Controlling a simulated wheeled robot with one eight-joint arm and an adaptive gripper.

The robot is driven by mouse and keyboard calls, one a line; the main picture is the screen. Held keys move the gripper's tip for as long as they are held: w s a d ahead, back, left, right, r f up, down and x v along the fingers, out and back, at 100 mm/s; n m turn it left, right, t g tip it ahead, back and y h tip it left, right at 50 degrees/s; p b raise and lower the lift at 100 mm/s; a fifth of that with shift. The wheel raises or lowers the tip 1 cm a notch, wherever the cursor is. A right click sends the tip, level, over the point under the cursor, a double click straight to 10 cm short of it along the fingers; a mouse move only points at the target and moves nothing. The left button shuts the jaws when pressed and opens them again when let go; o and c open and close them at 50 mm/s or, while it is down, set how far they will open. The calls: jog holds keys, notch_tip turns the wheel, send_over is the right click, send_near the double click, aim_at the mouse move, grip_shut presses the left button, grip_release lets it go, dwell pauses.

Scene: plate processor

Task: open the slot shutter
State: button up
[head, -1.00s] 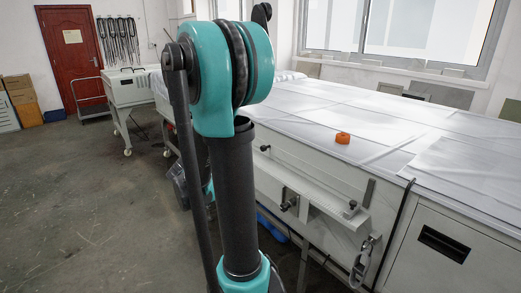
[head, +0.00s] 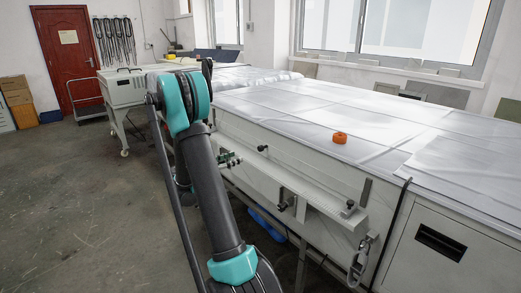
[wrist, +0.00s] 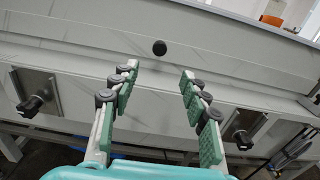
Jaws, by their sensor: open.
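The white plate processor has a long sloping front panel (head: 305,185), which looks like the slot shutter; I cannot tell its edges for sure. A round black knob (head: 262,148) sits on its upper part, and a round black knob (wrist: 159,48) shows in the wrist view. My gripper (head: 229,158) is at the machine's front, partly hidden by my arm. In the wrist view my gripper (wrist: 159,71) is open and empty, its green-padded fingers on either side below the knob, apart from it.
In the wrist view, black clamp knobs sit on plates at left (wrist: 32,104) and right (wrist: 241,138). An orange object (head: 340,138) lies on the white top. A black cable (head: 390,232) hangs down the front. The floor (head: 80,200) at left is clear.

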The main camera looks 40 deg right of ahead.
aim_at(259, 149)
jog(key=d, duration=1)
jog(key=w+d, duration=0.1)
jog(key=d, duration=0.4)
jog(key=shift+w+d, duration=0.1)
jog(key=shift+d, duration=0.05)
jog(key=shift+c, duration=0.2)
grip_shut()
